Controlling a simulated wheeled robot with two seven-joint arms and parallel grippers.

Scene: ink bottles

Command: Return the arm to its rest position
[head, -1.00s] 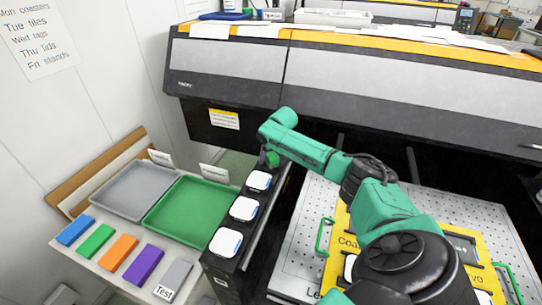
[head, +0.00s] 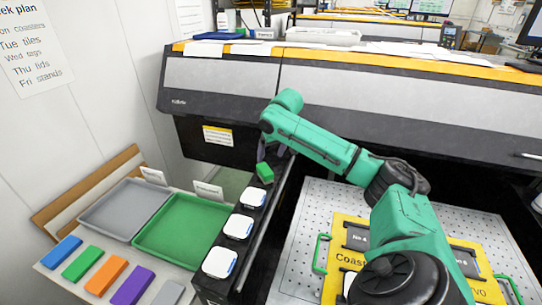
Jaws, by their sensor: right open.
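My right arm (head: 318,143) reaches in from the lower right toward the black rail at the left of the machine. My right gripper (head: 266,152) hangs at its far end, dark and mostly hidden by the wrist, so its fingers do not show clearly. Just below it is a small green block-like piece (head: 264,172) at the far end of the rail; I cannot tell whether they touch. White-topped ink bottles stand in a row nearer me: a far one (head: 252,196), a middle one (head: 238,226) and a near one (head: 220,262). My left gripper is out of view.
A grey tray (head: 88,218) and a green tray (head: 150,240) lie left of the rail, with several coloured blocks before them. A large printer (head: 400,100) spans the back. A yellow panel (head: 345,232) lies on the perforated bed under my arm.

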